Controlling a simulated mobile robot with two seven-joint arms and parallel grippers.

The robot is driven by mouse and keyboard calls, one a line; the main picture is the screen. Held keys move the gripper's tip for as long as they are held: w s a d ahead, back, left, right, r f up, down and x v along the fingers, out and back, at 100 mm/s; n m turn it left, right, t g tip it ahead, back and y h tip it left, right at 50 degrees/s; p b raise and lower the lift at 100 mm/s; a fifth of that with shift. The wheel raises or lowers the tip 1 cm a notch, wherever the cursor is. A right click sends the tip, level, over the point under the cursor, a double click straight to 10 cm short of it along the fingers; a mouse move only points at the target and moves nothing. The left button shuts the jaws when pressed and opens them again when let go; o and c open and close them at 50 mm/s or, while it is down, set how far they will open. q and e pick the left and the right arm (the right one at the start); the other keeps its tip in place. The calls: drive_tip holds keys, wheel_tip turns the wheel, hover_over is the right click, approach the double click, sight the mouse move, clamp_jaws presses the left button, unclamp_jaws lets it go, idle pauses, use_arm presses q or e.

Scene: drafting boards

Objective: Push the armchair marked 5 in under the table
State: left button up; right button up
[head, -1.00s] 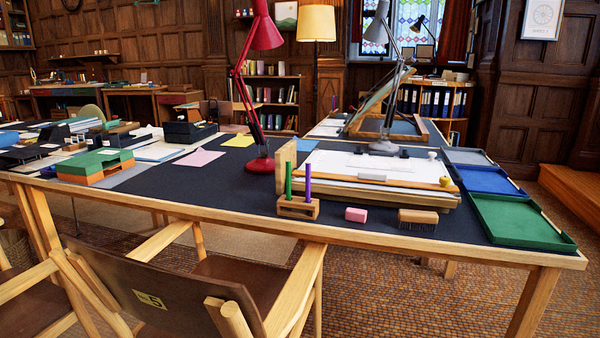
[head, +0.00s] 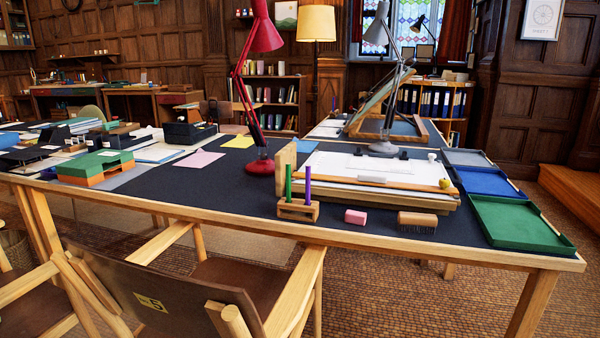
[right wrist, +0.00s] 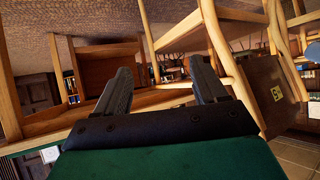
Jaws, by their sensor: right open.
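The armchair marked 5 (head: 200,302) stands at the near side of the table, with a brown back, pale wooden arms and a yellow label. Its seat and arm fronts reach toward the table's near edge, and its back is out on my side. The table (head: 350,238) has a dark top and a pale wooden edge. In the right wrist view, my right gripper (right wrist: 160,92) is open and empty, and the picture is turned upside down. The armchair's back (right wrist: 268,92) with its label is at the right there, apart from the fingers. My left gripper is out of view.
A second chair (head: 25,300) stands close to the left of the armchair. The tabletop holds a red lamp (head: 260,165), a pen block (head: 298,209), a pink eraser (head: 356,216), a brush (head: 417,222) and a green tray (head: 515,228). The floor right of the armchair is clear.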

use_arm(q)
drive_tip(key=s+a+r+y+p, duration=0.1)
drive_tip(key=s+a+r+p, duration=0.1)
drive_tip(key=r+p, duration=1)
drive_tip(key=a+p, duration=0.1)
drive_tip(key=p, duration=0.4)
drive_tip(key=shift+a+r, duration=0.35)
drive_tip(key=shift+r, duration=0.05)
use_arm(e)
drive_tip(key=s+d+r+h, duration=0.1)
drive_tip(key=s+d+r, duration=0.1)
drive_tip(key=r, duration=1.1)
drive_tip(key=shift+d+r, duration=0.15)
drive_tip(key=shift+d, duration=0.55)
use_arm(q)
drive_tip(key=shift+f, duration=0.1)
